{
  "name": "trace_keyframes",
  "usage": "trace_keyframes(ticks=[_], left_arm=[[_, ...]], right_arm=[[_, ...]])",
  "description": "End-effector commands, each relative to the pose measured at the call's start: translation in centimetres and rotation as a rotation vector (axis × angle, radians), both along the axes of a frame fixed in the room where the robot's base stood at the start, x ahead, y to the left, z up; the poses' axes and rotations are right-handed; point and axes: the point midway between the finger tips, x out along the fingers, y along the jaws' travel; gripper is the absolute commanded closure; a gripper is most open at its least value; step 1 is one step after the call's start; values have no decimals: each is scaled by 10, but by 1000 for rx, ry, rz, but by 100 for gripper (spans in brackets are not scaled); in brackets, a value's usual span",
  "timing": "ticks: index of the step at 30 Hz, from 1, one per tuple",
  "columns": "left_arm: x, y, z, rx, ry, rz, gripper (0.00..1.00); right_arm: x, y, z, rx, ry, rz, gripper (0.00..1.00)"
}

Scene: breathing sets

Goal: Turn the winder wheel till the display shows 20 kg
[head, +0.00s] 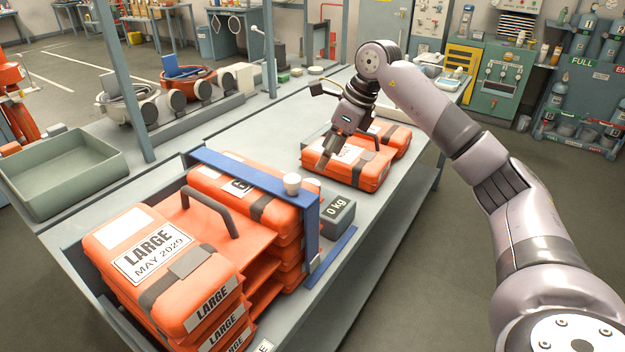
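The display (338,209) is a small grey box with a label reading "0 kg", beside the end of a blue bar frame. No winder wheel can be made out for certain. My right gripper (326,160) points down over an orange case (345,168) on the bench, behind the display. Its fingers are small and dark here, and I cannot tell whether they are open or touch the case. My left gripper is not in view.
Stacked orange cases labelled "LARGE" (160,250) fill the near left of the bench. A green tray (60,175) stands at the left. Grey posts rise along the bench's far side.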

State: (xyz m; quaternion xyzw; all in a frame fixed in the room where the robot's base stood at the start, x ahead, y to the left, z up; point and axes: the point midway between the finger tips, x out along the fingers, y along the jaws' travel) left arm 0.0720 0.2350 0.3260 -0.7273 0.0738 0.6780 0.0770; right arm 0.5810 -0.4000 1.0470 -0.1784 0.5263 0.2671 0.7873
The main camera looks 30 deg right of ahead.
Motion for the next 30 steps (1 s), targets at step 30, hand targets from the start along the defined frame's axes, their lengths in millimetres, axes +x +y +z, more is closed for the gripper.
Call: trace_keyframes(ticks=[30], left_arm=[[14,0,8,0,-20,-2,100]], right_arm=[[28,22,-87,0,0,0,46]])
